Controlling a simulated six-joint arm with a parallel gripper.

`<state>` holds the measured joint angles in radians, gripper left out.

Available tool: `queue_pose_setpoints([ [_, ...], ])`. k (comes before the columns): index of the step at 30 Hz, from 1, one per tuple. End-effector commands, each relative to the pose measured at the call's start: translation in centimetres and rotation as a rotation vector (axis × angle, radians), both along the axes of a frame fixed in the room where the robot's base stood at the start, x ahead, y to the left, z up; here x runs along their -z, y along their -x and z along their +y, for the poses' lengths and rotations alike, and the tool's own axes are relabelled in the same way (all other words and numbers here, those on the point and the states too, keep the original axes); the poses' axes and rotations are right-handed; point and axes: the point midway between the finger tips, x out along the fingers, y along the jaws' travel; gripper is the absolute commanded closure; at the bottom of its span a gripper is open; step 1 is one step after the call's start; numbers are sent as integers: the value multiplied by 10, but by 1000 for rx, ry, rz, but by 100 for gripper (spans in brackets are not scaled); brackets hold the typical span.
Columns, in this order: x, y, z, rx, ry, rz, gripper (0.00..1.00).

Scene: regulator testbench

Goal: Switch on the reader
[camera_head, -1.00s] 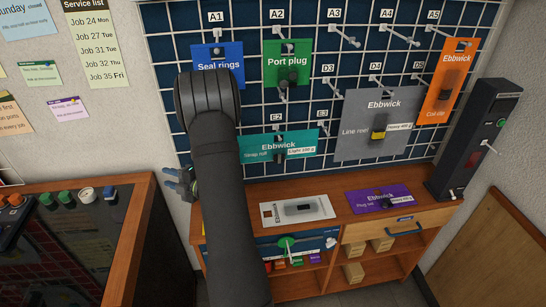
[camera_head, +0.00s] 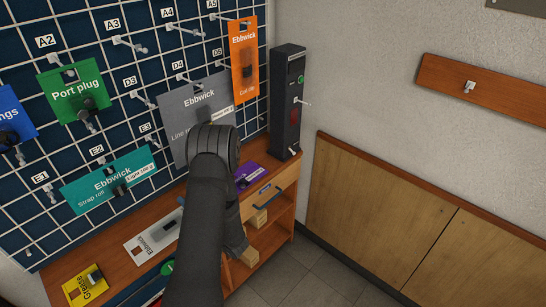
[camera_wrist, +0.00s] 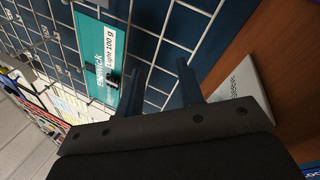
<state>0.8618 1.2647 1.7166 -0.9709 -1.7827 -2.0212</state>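A tall dark device (camera_head: 288,103), which seems to be the reader, stands upright on the right end of the wooden bench in the head view. It has a small green element near its top, a red patch lower on its front, and a pale peg or lever sticking out on its right side. Its lettering is too small to read. My gripper (camera_wrist: 145,85) shows in the wrist view with its fingers apart and nothing visible between them. It is near the teal card and the board's grid, away from the dark device. In the head view my arm hides the gripper.
Carded goods hang on hooks on the blue grid board, including a teal card (camera_head: 111,180), a grey card (camera_head: 190,110) and an orange card (camera_head: 243,50). White, yellow and purple cards lie on the bench (camera_head: 118,262). Open floor (camera_head: 320,270) lies right of the bench.

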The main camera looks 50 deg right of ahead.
Motion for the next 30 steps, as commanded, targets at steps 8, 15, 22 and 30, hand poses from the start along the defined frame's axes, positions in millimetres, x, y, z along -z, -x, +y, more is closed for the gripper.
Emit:
queue_pose_setpoints([
  [8, 16, 69, -173, 213, -382, 81, 66],
  [15, 25, 143, -288, 332, -803, 72, 66],
  [22, 36, 203, -359, 388, -1156, 19, 66],
  [30, 44, 222, -383, 397, -1318, -6, 66],
])
